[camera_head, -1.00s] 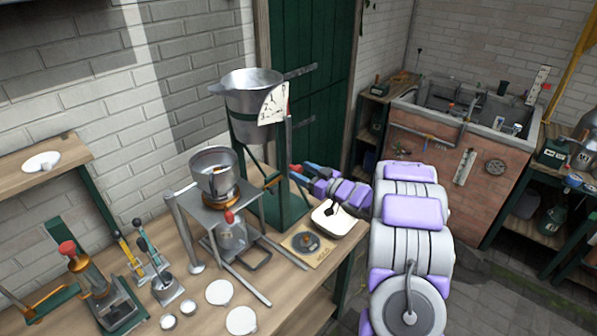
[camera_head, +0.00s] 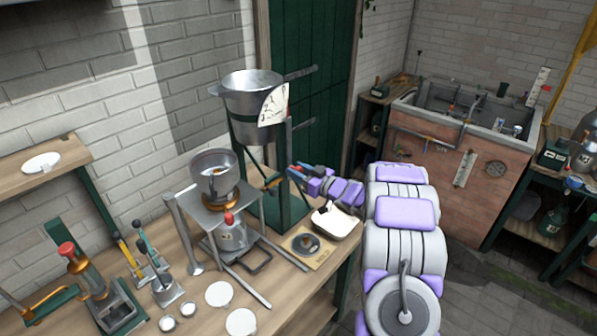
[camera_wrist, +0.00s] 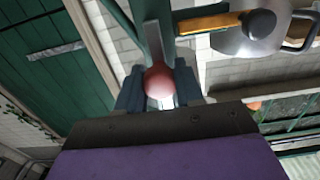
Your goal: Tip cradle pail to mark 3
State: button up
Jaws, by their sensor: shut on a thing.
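The grey metal pail (camera_head: 250,92) hangs in a green stand (camera_head: 285,212) on the bench and looks close to upright. A white plate with numbered marks (camera_head: 273,107) is at its right side; the digits are too small to read surely, and I cannot tell which mark is indicated. My gripper (camera_head: 293,171) is beside the stand, below the plate. In the wrist view my gripper (camera_wrist: 159,88) is shut on a red ball knob (camera_wrist: 159,80) at the end of a flat metal lever (camera_wrist: 152,45).
A white-lined tray (camera_head: 337,222) and a wooden board with a round dial (camera_head: 307,244) are on the bench right of the stand. Lids, cups and hand tools are nearer. A green door (camera_head: 325,100) is behind.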

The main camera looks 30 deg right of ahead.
grip_shut()
jog(key=shift+d, duration=0.15)
jog(key=shift+w+d+r+n, duration=0.1)
jog(key=shift+w+d+n, duration=0.1)
jog(key=shift+d+n, duration=0.25)
jog(key=w+d+r+n+p, duration=0.1)
jog(key=w+d+r+n, duration=0.1)
jog(key=d+r+n, duration=0.2)
jog(key=w+d+r+n+p, duration=0.1)
jog(key=w+d+r+n, duration=0.1)
jog(key=d+r+n, duration=0.3)
jog(key=shift+w+d+r+n, duration=0.15)
jog(key=shift+w+d+n, duration=0.15)
jog(key=shift+d+n, duration=1.45)
jog(key=shift+d, duration=0.15)
